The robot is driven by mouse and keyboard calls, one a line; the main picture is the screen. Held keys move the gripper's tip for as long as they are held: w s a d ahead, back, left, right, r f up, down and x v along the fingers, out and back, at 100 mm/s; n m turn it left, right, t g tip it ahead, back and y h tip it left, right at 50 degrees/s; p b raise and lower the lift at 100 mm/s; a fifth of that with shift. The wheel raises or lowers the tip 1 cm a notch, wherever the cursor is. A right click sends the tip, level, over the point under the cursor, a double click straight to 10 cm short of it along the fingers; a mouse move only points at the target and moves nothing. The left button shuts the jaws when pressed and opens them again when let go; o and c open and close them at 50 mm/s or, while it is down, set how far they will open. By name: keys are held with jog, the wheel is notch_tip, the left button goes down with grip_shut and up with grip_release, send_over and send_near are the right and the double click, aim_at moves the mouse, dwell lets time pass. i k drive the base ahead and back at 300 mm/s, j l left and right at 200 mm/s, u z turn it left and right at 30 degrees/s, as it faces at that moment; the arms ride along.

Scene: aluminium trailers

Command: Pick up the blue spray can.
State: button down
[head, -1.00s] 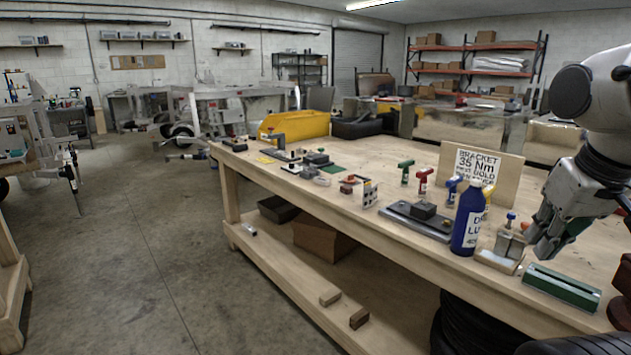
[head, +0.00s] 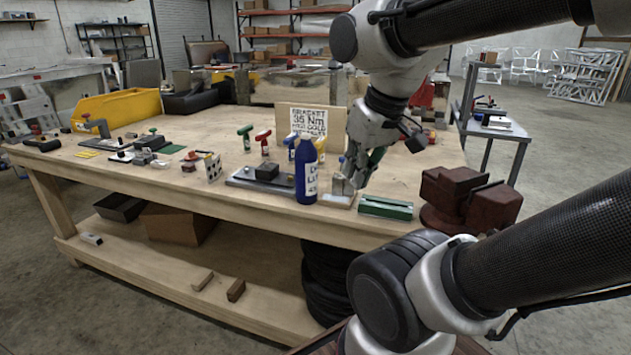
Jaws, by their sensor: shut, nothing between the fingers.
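The blue spray can (head: 306,172) stands upright near the front edge of the wooden workbench, with a white label on its side. My gripper (head: 352,180) is at the right of it, pointing down over the bench. It is shut and empty, apart from the can. It partly hides a small metal block with a blue knob (head: 338,190) on a light base.
A green box (head: 386,207) and a dark red vise (head: 468,199) lie right of my gripper. A black plate with a block (head: 262,178) is left of the can. A bracket sign (head: 309,122) stands behind.

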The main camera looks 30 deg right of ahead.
aim_at(306, 155)
jog(key=i+j+z, duration=0.25)
jog(key=z, duration=0.15)
jog(key=i+j+z, duration=0.2)
jog(key=j+z, duration=0.15)
jog(key=i+j+z, duration=0.15)
jog(key=j+z, duration=0.25)
